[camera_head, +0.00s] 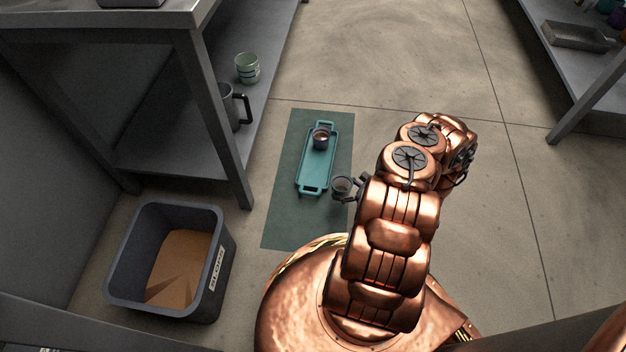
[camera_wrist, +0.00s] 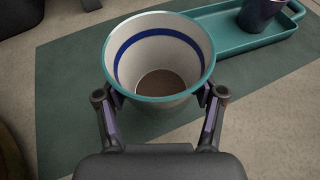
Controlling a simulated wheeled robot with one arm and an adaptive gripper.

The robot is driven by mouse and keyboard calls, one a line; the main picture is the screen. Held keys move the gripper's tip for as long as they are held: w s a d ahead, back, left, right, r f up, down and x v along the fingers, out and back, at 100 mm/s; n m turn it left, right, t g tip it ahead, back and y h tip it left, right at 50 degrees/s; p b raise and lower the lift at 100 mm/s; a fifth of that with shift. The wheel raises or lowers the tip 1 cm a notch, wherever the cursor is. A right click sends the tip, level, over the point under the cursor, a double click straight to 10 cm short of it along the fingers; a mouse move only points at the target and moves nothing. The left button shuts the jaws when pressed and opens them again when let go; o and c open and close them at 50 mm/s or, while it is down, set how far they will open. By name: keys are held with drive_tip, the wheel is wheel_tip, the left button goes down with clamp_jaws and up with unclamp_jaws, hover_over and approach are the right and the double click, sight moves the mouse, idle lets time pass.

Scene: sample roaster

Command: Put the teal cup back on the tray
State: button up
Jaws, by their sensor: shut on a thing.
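The teal cup (camera_wrist: 158,60) has a teal rim, a pale inside with a blue band, and some brown content at its bottom. My gripper (camera_wrist: 160,96) is shut on it, one finger on each side. In the head view the held cup (camera_head: 342,185) is just right of the tray's near end. The teal tray (camera_head: 317,172) lies on a green mat and also shows in the wrist view (camera_wrist: 232,45). A dark cup (camera_head: 321,139) with brown content stands on the tray's far part. The tray's near part is bare. The gap between the held cup and the mat is hard to judge.
The dark green mat (camera_head: 283,205) lies on the concrete floor. A grey bin (camera_head: 130,285) with brown content stands at the lower left. A shelf at left holds a pale green cup (camera_head: 247,68) and a grey jug (camera_head: 229,108). Open floor lies right of my arm.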

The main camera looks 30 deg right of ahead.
drive_tip(key=shift+s+a+f, duration=0.15)
drive_tip(key=shift+s+f, duration=0.05)
drive_tip(key=shift+f, duration=0.35)
drive_tip(key=shift+w+f+b, duration=0.15)
drive_tip(key=shift+w+b, duration=0.1)
drive_tip(key=shift+b, duration=0.1)
drive_tip(key=b, duration=0.6)
hover_over(315, 176)
drive_tip(key=shift+s+f, duration=0.1)
drive_tip(key=shift+f, duration=0.55)
wheel_tip(315, 176, down, 4)
drive_tip(key=shift+r+b, duration=0.25)
drive_tip(key=shift+b, duration=0.8)
drive_tip(key=shift+r, duration=0.1)
drive_tip(key=o, duration=1.5)
drive_tip(key=shift+c, duration=0.2)
